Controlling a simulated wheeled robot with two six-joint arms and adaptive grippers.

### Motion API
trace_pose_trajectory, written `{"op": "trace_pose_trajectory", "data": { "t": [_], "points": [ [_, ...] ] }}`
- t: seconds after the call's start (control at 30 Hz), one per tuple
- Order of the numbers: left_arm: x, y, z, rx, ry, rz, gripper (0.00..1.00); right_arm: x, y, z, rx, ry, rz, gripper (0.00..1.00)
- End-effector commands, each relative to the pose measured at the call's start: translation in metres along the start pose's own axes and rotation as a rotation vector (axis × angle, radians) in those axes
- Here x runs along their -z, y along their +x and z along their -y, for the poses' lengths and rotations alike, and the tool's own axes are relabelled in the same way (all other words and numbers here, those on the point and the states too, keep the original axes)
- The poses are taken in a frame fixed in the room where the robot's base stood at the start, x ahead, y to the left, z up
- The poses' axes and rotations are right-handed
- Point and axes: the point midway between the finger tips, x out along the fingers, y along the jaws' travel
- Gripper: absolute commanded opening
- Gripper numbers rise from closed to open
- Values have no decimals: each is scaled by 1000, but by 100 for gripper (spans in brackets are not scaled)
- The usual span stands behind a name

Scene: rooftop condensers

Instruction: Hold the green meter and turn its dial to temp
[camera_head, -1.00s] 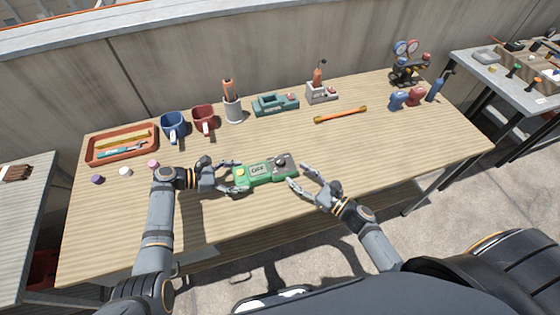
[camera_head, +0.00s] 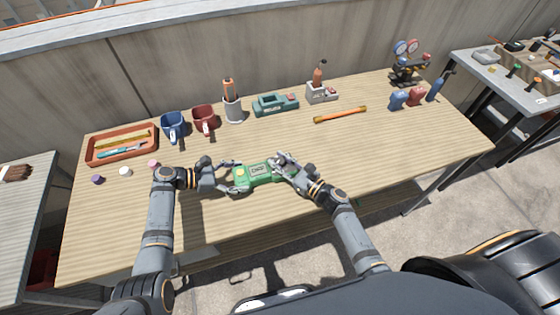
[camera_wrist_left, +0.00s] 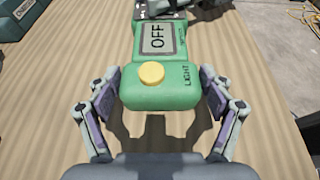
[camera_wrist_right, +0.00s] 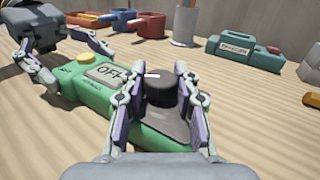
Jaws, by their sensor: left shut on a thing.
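The green meter (camera_head: 258,174) lies above the front middle of the table, its screen (camera_wrist_left: 158,37) reading OFF. A yellow button (camera_wrist_left: 151,73) marked LIGHT is at its left end. My left gripper (camera_head: 232,177) is shut on that end, with pads on both sides in the left wrist view (camera_wrist_left: 160,88). The black dial (camera_wrist_right: 161,90) is at the meter's right end. My right gripper (camera_head: 284,167) has its fingers on either side of the dial, seemingly a little apart from it in the right wrist view (camera_wrist_right: 166,88). The dial's markings are mostly hidden.
Behind stand a red tray (camera_head: 92,155), a blue mug (camera_head: 173,124), a red mug (camera_head: 205,117), a grey holder (camera_head: 233,108), a teal device (camera_head: 275,104) and an orange-yellow rod (camera_head: 341,115). Small caps (camera_head: 97,180) lie at left. The table's right front is clear.

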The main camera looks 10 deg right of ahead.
Motion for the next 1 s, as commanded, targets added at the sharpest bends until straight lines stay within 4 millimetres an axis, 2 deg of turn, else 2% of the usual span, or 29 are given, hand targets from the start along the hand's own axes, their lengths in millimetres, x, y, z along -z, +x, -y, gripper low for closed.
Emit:
{"op": "trace_pose_trajectory", "data": {
  "t": [0.03,0.17,0.3,0.6,1.0],
  "points": [
    [0,0,0,-1,0,0,29,0,0,0,0,0,0,17],
    [0,0,0,-1,0,0,29,0,0,0,0,0,0,0],
    [0,0,0,-1,0,0,29,0,0,-1,36,2,2,0],
    [0,0,0,-1,-1,-1,29,-1,1,-1,347,4,-8,0],
    [0,0,0,-1,0,-1,29,-1,0,0,414,-1,-18,0]
  ]
}}
